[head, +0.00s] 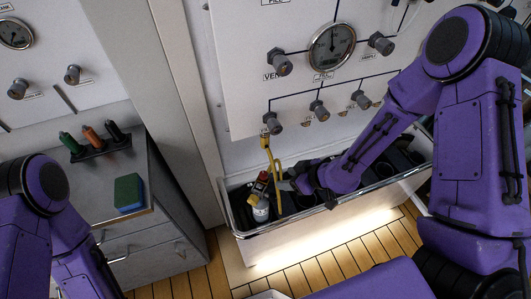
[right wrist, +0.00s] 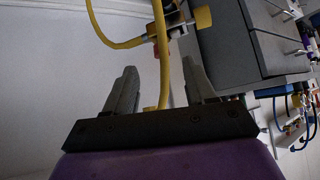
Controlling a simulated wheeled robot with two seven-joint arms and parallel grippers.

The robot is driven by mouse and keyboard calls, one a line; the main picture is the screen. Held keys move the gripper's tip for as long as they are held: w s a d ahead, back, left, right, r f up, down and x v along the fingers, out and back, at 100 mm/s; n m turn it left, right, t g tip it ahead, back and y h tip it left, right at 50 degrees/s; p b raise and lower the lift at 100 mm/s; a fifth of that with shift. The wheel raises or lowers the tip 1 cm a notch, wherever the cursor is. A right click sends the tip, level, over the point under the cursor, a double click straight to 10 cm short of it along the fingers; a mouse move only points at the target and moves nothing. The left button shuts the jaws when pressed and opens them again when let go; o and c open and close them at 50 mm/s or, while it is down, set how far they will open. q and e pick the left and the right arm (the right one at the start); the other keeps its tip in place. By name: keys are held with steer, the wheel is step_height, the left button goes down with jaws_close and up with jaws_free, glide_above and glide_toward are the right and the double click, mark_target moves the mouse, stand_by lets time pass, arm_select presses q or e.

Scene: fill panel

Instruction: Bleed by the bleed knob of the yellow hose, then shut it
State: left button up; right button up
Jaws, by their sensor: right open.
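The yellow hose (head: 267,152) hangs from a fitting under the wall panel and loops down to a small bottle (head: 260,212) with a red and dark top in the trough. My right gripper (head: 285,181) is beside the hose, just right of the bottle top. In the right wrist view its fingers are open, and the hose (right wrist: 162,65) runs up between them. Beyond the fingertips is a brass fitting with a yellow knob (right wrist: 203,17) and a small red part. I cannot tell which is the bleed knob. My left gripper is out of view.
The metal-rimmed trough (head: 335,205) holds dark round holders. Panel knobs (head: 280,62) and a gauge (head: 332,47) are above. A grey cabinet (head: 135,175) at left carries a green and blue sponge (head: 129,192) and colored-handled tools.

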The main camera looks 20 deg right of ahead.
mark_target(264, 174)
steer(key=shift+n, duration=0.5)
steer(key=x, duration=0.3)
steer(key=w+r+x, duration=0.1)
steer(key=x, duration=0.2)
steer(key=p+x, duration=0.1)
steer(key=x, duration=0.3)
steer(key=shift+w+a+r, duration=0.2)
steer(key=shift+a+r, duration=0.15)
jaws_close()
